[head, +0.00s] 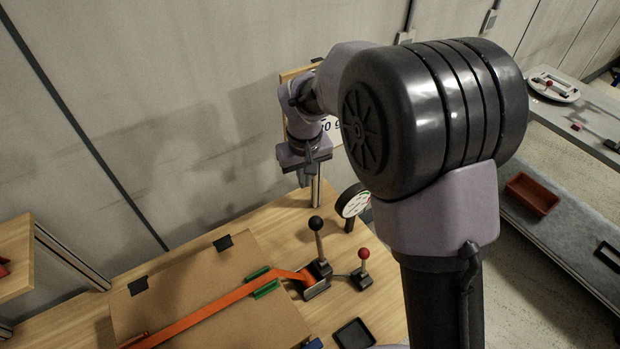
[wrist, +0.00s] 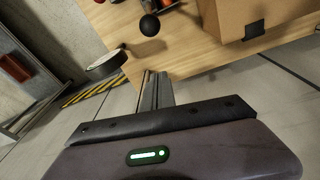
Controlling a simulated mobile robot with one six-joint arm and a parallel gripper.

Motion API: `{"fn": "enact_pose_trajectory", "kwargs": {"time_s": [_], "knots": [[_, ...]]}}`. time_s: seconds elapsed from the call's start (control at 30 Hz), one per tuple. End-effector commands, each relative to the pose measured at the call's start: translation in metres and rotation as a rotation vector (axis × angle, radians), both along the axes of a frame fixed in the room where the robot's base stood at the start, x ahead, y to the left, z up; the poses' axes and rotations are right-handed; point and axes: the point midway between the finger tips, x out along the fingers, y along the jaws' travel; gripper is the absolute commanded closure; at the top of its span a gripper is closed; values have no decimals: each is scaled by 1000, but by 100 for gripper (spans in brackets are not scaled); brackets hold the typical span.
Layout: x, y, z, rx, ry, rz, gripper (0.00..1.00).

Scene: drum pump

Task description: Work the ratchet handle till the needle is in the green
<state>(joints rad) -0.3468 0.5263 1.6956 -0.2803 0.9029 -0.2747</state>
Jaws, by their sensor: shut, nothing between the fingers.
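The ratchet handle appears to be the upright lever with a black ball knob (head: 316,224) on a dark base on the bench. The ball knob also shows in the wrist view (wrist: 149,25). A round gauge (head: 353,201) with a pale face stands behind it, partly hidden by my arm; its needle is too small to read. The gauge also shows side-on in the wrist view (wrist: 107,65). My gripper (head: 305,181) is shut and empty, above and behind the lever, apart from it. Its closed fingers also show in the wrist view (wrist: 157,90).
A shorter lever with a red ball knob (head: 364,254) stands right of the ratchet handle. An orange strap (head: 215,309) runs from the base across a brown box (head: 190,285) through green guides. A black tray (head: 353,334) lies in front. A post stands near my gripper.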

Motion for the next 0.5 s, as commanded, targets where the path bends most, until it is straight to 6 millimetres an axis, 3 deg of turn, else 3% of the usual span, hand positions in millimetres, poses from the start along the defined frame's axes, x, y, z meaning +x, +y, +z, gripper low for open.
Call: {"fn": "enact_pose_trajectory", "kwargs": {"time_s": [0.27, 0.5], "knots": [[0, -1, -4, 1, 1, -3, 100], [5, 0, -48, 0, 3, -4, 100]]}}
